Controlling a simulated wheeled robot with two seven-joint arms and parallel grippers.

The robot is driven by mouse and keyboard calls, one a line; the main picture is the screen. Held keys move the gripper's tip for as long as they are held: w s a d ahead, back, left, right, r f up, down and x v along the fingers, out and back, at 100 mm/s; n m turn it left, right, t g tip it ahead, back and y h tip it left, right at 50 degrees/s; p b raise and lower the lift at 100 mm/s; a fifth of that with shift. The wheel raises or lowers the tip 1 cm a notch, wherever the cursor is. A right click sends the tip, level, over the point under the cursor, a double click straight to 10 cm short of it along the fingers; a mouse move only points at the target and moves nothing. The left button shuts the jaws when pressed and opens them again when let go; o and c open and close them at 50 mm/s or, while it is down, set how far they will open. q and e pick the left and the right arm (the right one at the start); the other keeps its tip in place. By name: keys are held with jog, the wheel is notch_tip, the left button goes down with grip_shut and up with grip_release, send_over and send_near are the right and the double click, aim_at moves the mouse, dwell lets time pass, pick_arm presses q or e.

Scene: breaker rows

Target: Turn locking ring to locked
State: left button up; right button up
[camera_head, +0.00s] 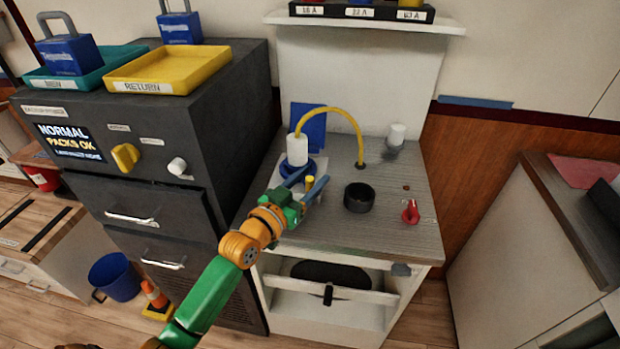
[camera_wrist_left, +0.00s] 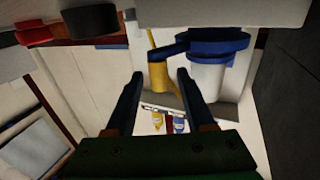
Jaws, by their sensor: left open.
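The locking ring (camera_head: 290,172) is blue and sits around the base of a white plug (camera_head: 297,149) on the grey worktop; it also shows in the left wrist view (camera_wrist_left: 215,43). A blue arm on the ring ends in an upright yellow grip (camera_head: 310,182), also seen in the left wrist view (camera_wrist_left: 158,76). My left gripper (camera_head: 307,188) is open, with one blue finger on each side of the yellow grip (camera_wrist_left: 159,78). I cannot tell whether a finger touches it. Lock markings by the ring are not readable. My right gripper is not in view.
A yellow cable (camera_head: 345,114) arches from the plug to the worktop. A black round cup (camera_head: 359,197), a red knob (camera_head: 410,211) and a white cylinder (camera_head: 397,135) stand to the right. A dark cabinet (camera_head: 237,110) with trays on top rises close on the left.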

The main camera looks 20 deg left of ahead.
pick_arm(q)
grip_shut()
dwell(1.3)
